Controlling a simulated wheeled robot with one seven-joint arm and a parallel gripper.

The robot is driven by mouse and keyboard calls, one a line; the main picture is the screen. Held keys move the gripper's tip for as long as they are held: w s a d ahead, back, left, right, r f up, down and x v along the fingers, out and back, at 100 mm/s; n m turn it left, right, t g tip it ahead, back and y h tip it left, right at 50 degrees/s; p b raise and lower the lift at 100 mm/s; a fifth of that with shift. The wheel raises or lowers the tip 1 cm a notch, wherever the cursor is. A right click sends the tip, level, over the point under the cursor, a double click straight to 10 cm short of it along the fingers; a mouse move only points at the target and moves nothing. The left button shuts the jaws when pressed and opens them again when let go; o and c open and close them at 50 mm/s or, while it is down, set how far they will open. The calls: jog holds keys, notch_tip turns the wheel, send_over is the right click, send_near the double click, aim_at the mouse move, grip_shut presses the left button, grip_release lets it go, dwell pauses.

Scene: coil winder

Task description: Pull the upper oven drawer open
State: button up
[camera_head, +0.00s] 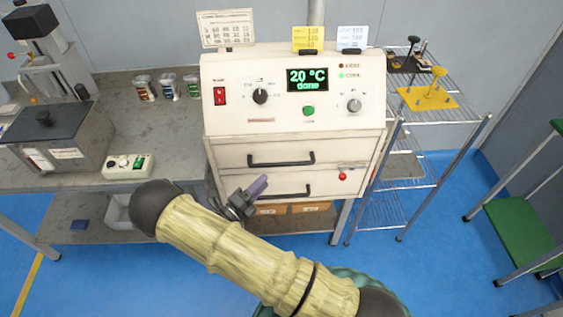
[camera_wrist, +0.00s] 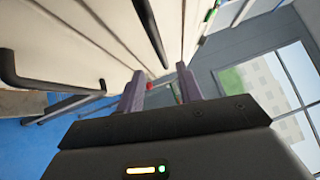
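The white oven (camera_head: 290,100) stands on the bench, with two drawers below its control panel. The upper drawer (camera_head: 345,150) looks closed, and its black bar handle (camera_head: 281,161) is bare. My gripper (camera_head: 258,187) is in front of the lower drawer, below the upper handle. In the wrist view, my gripper's two purple fingers (camera_wrist: 160,90) are apart with nothing held between them. A black handle (camera_wrist: 152,30), apparently the upper one, lies beyond the fingertips. Another handle (camera_wrist: 12,75) is at the left edge.
The lower drawer's handle (camera_head: 290,194) is close to my gripper. A red knob (camera_head: 342,176) sits on the oven's lower right. A wire rack (camera_head: 420,185) stands at right.

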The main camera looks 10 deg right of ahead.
aim_at(282, 164)
jog(key=p+x, duration=0.1)
jog(key=x, duration=0.9)
jog(key=shift+p, duration=0.3)
jog(key=shift+s, duration=0.1)
grip_shut()
